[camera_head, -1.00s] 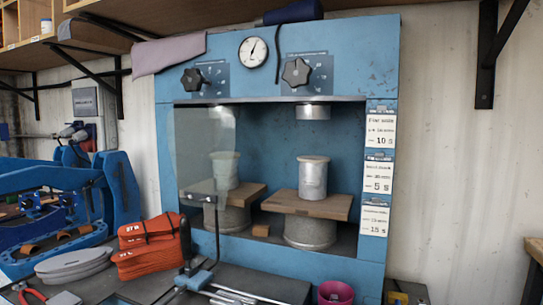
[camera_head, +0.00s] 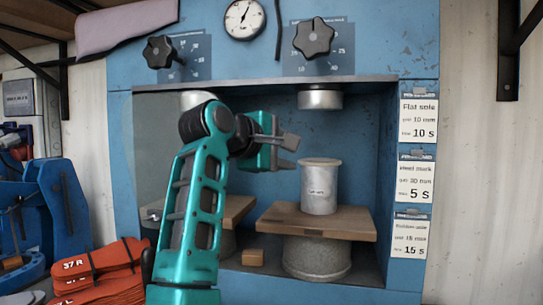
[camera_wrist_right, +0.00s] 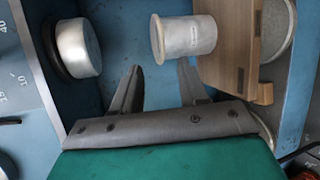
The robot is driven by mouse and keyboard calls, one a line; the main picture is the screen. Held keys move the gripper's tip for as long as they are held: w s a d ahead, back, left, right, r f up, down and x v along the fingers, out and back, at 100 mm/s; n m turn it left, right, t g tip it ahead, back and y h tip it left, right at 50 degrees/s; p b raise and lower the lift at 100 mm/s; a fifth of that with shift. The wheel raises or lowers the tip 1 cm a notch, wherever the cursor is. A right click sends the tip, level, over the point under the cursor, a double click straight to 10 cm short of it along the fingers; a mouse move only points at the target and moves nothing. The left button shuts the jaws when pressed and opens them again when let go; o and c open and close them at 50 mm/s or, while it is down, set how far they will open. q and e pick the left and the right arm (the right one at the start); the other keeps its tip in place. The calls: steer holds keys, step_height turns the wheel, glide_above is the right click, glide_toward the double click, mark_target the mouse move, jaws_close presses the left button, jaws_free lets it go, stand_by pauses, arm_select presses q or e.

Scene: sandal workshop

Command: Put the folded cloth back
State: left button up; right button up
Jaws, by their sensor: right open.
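A mauve-grey folded cloth (camera_head: 125,25) hangs at the upper left of the head view, by the top left corner of the blue press (camera_head: 270,75). My right gripper (camera_head: 291,153) is open and empty in front of the press opening, pointing right, well below and to the right of the cloth. A metal cylinder (camera_head: 320,187) stands on a wooden board just beyond its fingertips. In the right wrist view the open fingers (camera_wrist_right: 160,72) point toward the same cylinder (camera_wrist_right: 185,38), with nothing between them. The cloth is not in the wrist view. My left gripper is not in view.
The wooden board (camera_head: 345,222) rests on a metal pedestal in the press. A metal ram (camera_head: 320,98) hangs above the cylinder. Black knobs (camera_head: 313,38) stick out of the press front. Orange soles (camera_head: 100,270) are stacked at lower left. A dark shelf bracket (camera_head: 505,45) is at right.

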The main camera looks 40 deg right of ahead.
mark_target(318, 164)
steer(key=p+x, duration=0.1)
steer(key=x, duration=1.1)
steer(key=shift+w+d+f, duration=0.15)
steer(key=shift+w+d, duration=0.05)
steer(key=shift+w, duration=0.05)
jaws_close()
stand_by(0.4)
